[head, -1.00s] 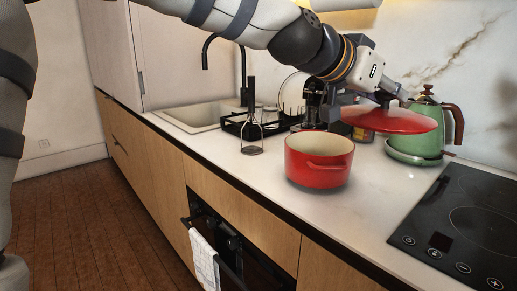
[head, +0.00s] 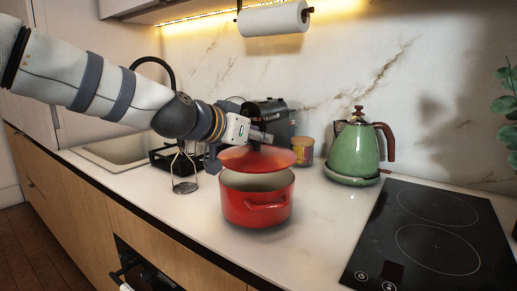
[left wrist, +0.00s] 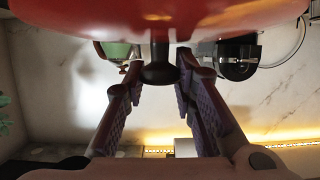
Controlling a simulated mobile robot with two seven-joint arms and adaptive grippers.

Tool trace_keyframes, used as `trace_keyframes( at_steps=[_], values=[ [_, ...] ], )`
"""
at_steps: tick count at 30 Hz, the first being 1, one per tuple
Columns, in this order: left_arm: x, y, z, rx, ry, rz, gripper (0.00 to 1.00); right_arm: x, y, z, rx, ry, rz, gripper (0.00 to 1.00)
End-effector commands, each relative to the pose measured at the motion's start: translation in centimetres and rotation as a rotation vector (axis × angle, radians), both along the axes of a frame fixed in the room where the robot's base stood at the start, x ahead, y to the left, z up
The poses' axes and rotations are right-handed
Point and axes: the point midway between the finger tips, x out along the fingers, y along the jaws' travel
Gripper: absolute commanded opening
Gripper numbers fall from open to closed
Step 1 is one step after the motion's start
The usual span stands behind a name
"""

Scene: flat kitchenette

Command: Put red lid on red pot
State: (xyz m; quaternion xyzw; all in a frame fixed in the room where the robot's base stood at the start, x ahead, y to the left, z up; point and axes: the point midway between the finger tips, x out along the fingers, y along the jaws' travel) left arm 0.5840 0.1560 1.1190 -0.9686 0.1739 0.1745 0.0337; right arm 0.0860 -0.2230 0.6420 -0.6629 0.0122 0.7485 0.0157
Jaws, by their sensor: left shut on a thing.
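The red pot (head: 256,207) stands upright on the white counter, open at the top with its cream inside partly showing. The red lid (head: 258,159) hangs just above the pot's rear rim, roughly level, with a gap showing at the front. My left gripper (head: 262,137) is over the lid and shut on its knob. In the left wrist view the lid's red surface (left wrist: 220,15) fills the top, and its dark knob (left wrist: 159,70) sits between the fingertips of my left gripper (left wrist: 160,76). My right gripper is not in view.
A green kettle (head: 355,150) stands right of the pot, before the black cooktop (head: 430,235). A yellow-orange canister (head: 303,152) and a black coffee machine (head: 272,115) are behind. A glass bottle (head: 184,172) stands left. Counter (head: 315,225) right of the pot is clear.

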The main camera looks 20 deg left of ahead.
Motion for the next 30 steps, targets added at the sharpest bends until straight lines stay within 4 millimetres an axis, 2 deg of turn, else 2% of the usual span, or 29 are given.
trace_keyframes(
  at_steps=[3, 5, 16, 17, 18, 19, 30],
  values=[
    [0.1, 0.9, -2.5, -0.005, 0.006, 0.009, 0.0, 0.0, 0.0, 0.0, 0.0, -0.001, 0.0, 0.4],
    [0.1, 1.2, -3.3, -0.004, 0.005, 0.009, 0.0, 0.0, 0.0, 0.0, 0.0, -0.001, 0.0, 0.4],
    [0.0, 1.3, -3.9, -0.001, 0.002, 0.01, 0.0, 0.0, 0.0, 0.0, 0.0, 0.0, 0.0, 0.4],
    [0.0, 1.3, -3.9, 0.0, 0.003, 0.01, 0.32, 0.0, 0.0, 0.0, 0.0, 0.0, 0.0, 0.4],
    [0.0, 1.3, -3.9, 0.0, 0.003, 0.01, 0.41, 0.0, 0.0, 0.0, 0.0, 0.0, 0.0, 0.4],
    [0.0, 1.3, -3.9, 0.0, 0.003, 0.01, 0.45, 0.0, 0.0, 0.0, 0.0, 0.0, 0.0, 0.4],
    [0.1, 1.2, -3.5, 0.001, 0.002, 0.009, 0.45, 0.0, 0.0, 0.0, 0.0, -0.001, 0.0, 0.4]
  ],
)
